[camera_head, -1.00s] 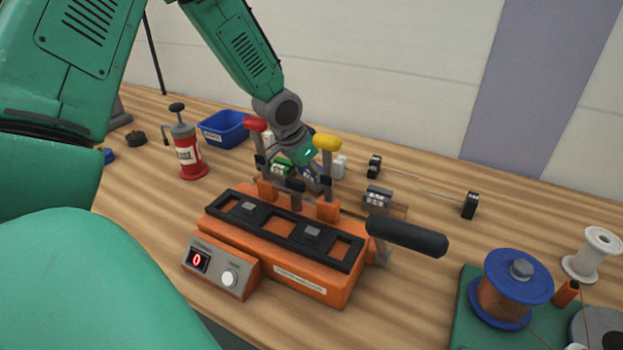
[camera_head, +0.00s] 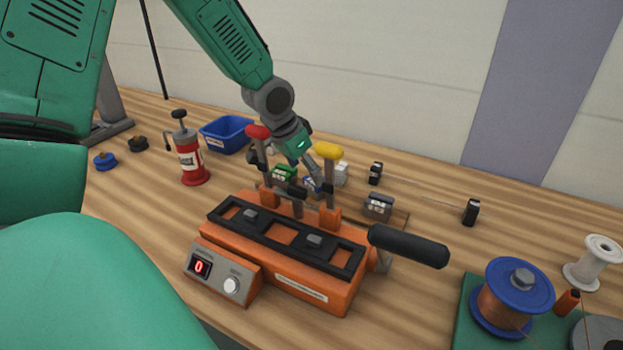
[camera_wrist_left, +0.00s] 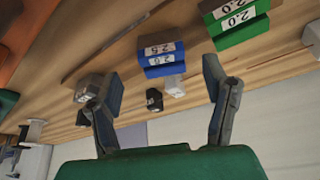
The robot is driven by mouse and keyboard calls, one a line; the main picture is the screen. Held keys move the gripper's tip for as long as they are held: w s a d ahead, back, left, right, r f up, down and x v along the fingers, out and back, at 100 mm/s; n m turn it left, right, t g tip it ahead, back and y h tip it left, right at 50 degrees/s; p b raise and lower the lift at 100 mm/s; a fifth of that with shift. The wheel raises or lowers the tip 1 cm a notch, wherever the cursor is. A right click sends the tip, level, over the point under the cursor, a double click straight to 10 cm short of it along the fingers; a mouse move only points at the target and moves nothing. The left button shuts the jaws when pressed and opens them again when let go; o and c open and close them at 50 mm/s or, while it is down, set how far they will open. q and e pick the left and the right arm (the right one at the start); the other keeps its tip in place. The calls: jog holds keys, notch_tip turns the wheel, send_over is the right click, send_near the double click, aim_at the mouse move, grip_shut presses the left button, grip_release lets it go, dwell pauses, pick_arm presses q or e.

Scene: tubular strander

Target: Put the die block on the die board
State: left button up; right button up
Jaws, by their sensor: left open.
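A blue die block (camera_head: 313,187) stands behind the orange machine, partly hidden by a lever. In the left wrist view it is the blue block (camera_wrist_left: 160,57) labelled 2.5. A green die block (camera_head: 284,173) labelled 2.0 (camera_wrist_left: 237,24) stands to its left. A grey block (camera_head: 378,206) stands to the right on a low wooden board (camera_head: 402,217), which I take as the die board. My left gripper (camera_head: 308,163) is open and empty above the blue block. In its wrist view the fingers (camera_wrist_left: 155,78) spread to either side of the blue block, apart from it. My right gripper is out of view.
A white block (camera_head: 340,174) and black posts (camera_head: 471,212) stand behind. A red pump (camera_head: 191,160) and blue bin (camera_head: 227,133) are left.

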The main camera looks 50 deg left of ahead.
pick_arm(q)
jog(key=p+v, duration=0.1)
jog(key=v, duration=0.5)
jog(key=shift+r, duration=0.4)
jog(key=shift+s, duration=0.15)
